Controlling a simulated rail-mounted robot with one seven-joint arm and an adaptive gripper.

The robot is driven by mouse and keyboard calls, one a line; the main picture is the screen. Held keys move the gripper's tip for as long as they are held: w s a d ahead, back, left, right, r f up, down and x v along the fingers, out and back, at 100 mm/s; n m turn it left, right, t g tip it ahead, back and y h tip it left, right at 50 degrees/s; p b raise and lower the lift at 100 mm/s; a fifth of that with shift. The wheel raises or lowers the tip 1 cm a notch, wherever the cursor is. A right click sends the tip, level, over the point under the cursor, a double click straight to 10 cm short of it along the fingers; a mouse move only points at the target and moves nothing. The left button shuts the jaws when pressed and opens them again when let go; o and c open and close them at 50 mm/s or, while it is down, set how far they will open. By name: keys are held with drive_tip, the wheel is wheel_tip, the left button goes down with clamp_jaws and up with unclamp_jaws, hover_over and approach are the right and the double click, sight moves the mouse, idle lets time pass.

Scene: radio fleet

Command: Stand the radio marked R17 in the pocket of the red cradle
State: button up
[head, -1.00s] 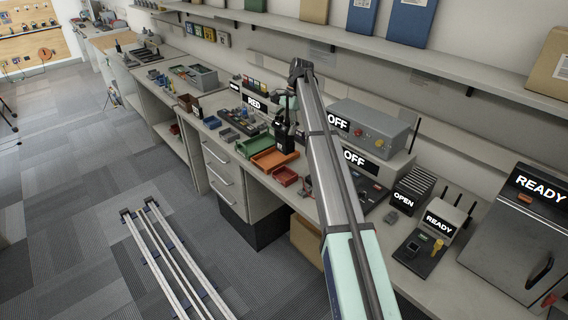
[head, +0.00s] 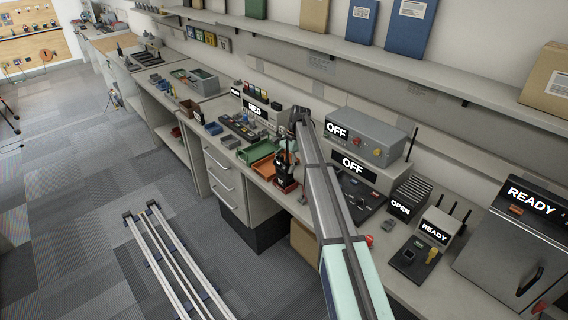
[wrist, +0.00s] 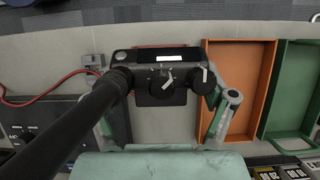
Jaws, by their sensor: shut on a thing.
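My gripper (wrist: 168,108) is shut on a dark handheld radio (wrist: 160,75), with one finger on each side. In the wrist view I see the radio's top with two knobs, a pale label strip and a long black antenna running to the lower left. Its marking is not legible. In the head view the radio (head: 286,168) stands roughly upright at the red cradle (head: 287,188). In the wrist view only a reddish edge of the cradle (wrist: 165,46) shows behind the radio. I cannot tell whether the radio's foot is inside the pocket or just above it.
An orange tray (wrist: 268,50) lies close to the right of my gripper in the wrist view, with a green tray (wrist: 314,55) beyond it. A red cable (wrist: 45,98) runs on the left. Grey boxes marked OFF (head: 362,140) stand behind my arm.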

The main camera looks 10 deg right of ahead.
drive_tip(key=shift+f, duration=0.1)
drive_tip(key=shift+f, duration=0.2)
drive_tip(key=o, duration=1.4)
drive_tip(key=shift+b, duration=0.5)
drive_tip(key=b+v, duration=0.6)
drive_tip(key=v, duration=1.1)
drive_tip(key=shift+w+d+r, duration=0.1)
drive_tip(key=shift+w+d, duration=0.05)
drive_tip(key=shift+d, duration=0.05)
